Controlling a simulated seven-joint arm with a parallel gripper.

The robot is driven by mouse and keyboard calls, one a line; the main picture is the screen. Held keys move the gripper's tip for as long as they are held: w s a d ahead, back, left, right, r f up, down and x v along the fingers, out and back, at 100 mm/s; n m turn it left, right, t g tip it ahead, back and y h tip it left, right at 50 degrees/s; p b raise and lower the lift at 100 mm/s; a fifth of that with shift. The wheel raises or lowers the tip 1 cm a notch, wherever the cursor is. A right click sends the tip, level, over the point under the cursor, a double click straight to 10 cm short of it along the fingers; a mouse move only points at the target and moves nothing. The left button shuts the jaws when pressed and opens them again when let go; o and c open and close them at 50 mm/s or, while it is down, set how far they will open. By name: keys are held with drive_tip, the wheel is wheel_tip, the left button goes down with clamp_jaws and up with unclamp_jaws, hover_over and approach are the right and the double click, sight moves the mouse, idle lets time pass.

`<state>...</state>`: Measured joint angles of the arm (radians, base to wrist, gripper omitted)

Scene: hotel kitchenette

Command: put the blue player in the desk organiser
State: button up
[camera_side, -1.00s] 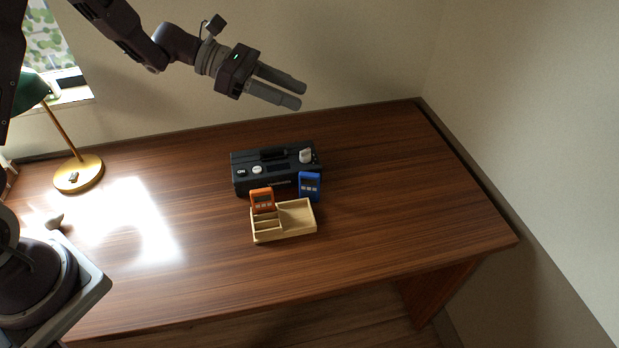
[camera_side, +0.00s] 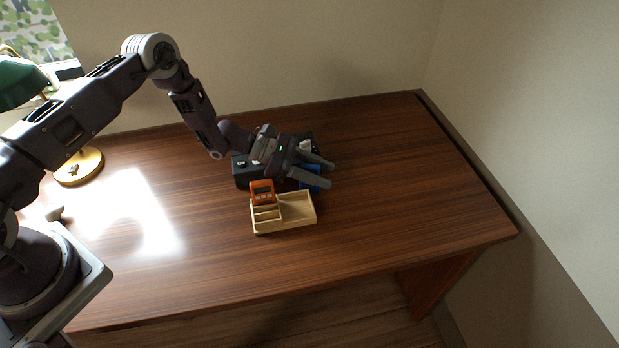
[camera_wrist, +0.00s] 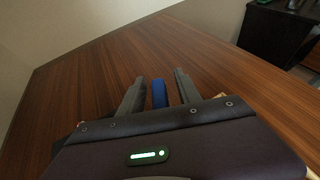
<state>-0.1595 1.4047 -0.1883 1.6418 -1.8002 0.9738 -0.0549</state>
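The blue player (camera_side: 309,176) stands just behind the right part of the desk organiser, partly hidden by my gripper in the side view. In the wrist view the blue player (camera_wrist: 159,94) shows between the two fingers, with a gap visible on each side. My gripper (camera_side: 331,175) is open and reaches low over the desk around the player; it also shows in the wrist view (camera_wrist: 162,78). The light wooden desk organiser (camera_side: 298,211) has small compartments at left and a larger one at right, which looks empty.
An orange player (camera_side: 262,191) stands upright at the organiser's back left. A black box-shaped appliance (camera_side: 243,172) with knobs is behind, partly covered by my gripper. A lamp with a brass base (camera_side: 80,168) stands at left. The desk (camera_side: 400,190) is clear at right.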

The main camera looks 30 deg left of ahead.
clamp_jaws()
drive_tip(key=shift+r, duration=0.2)
